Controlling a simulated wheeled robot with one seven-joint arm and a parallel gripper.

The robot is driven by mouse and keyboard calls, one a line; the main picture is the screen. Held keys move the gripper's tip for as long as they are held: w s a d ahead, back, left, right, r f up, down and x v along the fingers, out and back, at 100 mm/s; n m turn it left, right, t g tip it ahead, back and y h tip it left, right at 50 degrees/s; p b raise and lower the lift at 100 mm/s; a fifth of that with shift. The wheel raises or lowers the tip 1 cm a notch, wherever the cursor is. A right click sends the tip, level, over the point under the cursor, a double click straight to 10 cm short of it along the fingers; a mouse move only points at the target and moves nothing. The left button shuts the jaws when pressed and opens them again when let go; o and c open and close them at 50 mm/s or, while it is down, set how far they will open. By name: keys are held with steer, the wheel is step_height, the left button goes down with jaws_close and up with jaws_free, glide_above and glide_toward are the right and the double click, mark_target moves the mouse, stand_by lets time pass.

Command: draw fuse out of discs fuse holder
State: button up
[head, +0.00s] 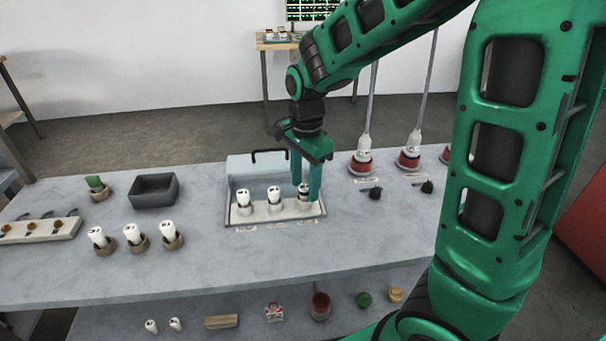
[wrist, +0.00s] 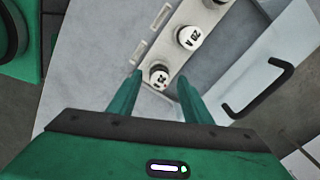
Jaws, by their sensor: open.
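The fuse holder is a white block (head: 259,215) with three white fuses standing in it: a left fuse (head: 243,197), a middle fuse (head: 274,195) and a right fuse (head: 303,193). My gripper (head: 306,197) points down at the right fuse, with its fingers at either side of it. In the wrist view the open fingers (wrist: 158,90) flank the top of that nearest fuse (wrist: 159,74), and a gap shows between fingers and fuse. Whether the fingers touch the right fuse is hard to tell.
A raised clear cover with a black handle (head: 268,152) stands behind the holder. Three more fuses in brown cups (head: 136,240), a grey bin (head: 153,190) and a green-topped piece (head: 96,186) stand to the left. Red-based parts with rods (head: 361,164) stand to the right.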

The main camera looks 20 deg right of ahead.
mark_target(305, 186)
jaws_close()
steer(key=shift+r, duration=2.95)
steer(key=shift+r, duration=0.15)
steer(key=shift+r, duration=1.4)
